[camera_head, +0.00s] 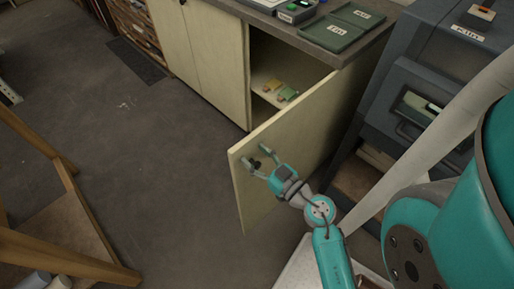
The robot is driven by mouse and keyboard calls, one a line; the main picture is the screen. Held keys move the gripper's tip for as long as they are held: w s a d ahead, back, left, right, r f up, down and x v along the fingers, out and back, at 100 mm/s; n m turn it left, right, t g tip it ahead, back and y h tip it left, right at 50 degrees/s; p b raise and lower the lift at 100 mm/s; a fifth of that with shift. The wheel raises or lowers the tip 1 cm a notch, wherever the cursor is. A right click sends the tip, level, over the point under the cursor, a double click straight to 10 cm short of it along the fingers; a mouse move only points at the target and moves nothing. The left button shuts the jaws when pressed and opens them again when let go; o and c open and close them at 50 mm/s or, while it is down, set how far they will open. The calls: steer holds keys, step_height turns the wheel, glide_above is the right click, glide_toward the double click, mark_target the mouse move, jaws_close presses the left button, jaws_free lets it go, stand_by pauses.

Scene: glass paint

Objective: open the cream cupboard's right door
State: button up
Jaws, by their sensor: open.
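The cream cupboard (213,62) stands at the top centre under a dark worktop. Its right door (300,136) is swung well out from the cupboard front, and the opening behind it shows a shelf. My gripper (257,156) is open at the door's free edge, with its fingers by a small dark knob (254,164). I cannot tell whether the fingers touch the door or the knob. On the shelf lie small yellow and green pieces (287,94). The cupboard's left door (172,40) is shut.
A dark kiln (440,85) stands close to the right of the open door. Two green trays (328,34) lie on the worktop (358,47). A wooden frame (62,170) is at the lower left. The grey floor left of the door is clear.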

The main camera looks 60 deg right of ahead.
mark_target(248, 143)
steer(key=shift+r, duration=2.6)
steer(key=shift+a, duration=0.4)
steer(key=s+a+r+n+t+y, duration=0.15)
steer(key=s+a, duration=0.45)
steer(key=a, duration=0.6)
steer(key=s+a+f+g+y, duration=0.1)
steer(key=s+f+g, duration=0.1)
steer(key=s, duration=0.5)
steer(key=s+a+f+g+y, duration=0.1)
steer(key=s+a+f+g, duration=0.1)
steer(key=s+f, duration=0.3)
steer(key=s, duration=0.3)
steer(key=shift+a+n, duration=0.15)
steer(key=shift+n, duration=0.2)
steer(key=shift+r, duration=0.1)
